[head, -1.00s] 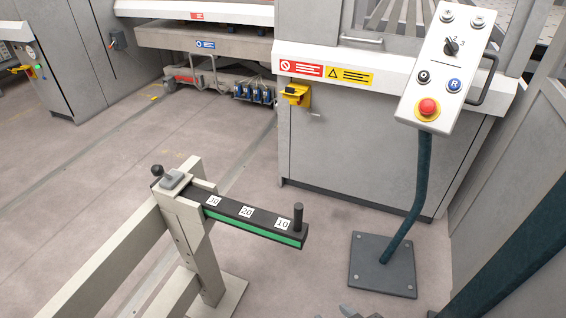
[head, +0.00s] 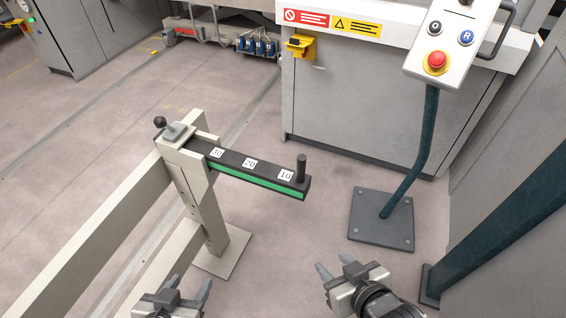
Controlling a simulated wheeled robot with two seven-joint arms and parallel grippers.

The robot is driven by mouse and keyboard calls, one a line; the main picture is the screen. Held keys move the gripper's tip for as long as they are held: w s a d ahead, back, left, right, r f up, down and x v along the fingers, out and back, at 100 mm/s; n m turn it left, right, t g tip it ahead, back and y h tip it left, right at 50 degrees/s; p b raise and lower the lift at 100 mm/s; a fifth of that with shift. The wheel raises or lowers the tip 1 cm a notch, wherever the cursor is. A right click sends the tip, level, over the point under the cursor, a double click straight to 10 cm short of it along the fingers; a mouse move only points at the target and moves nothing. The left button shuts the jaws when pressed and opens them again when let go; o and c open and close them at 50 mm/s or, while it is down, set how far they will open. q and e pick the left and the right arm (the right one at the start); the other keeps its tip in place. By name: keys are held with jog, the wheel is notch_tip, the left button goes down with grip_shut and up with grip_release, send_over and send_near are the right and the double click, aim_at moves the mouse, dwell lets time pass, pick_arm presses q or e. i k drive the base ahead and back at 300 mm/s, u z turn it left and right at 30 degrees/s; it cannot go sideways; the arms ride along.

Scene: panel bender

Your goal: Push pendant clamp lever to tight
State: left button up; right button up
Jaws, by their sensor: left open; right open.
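The pendant (head: 447,50) is a pale control box with a red stop button, on a dark teal pole (head: 424,130). Its top is cut off by the picture edge. I cannot make out a clamp lever on the pole. A small lever with a black ball knob (head: 160,122) stands beside a grey block on the beige post, but I cannot tell if it belongs to the pendant. My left gripper (head: 188,284) is open and empty at the bottom, below the post. My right gripper (head: 333,265) is open and empty at bottom centre, left of and below the pole's base plate.
A black and green gauge arm (head: 250,172) with an upright peg reaches right from the beige post (head: 205,215). The pole stands on a dark base plate (head: 380,220). A grey machine cabinet (head: 365,110) is behind. Another teal post (head: 510,225) slants at right.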

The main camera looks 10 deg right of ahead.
aim_at(159, 122)
jog(key=u, duration=1.8)
jog(key=i, duration=0.7)
jog(key=z, duration=2.2)
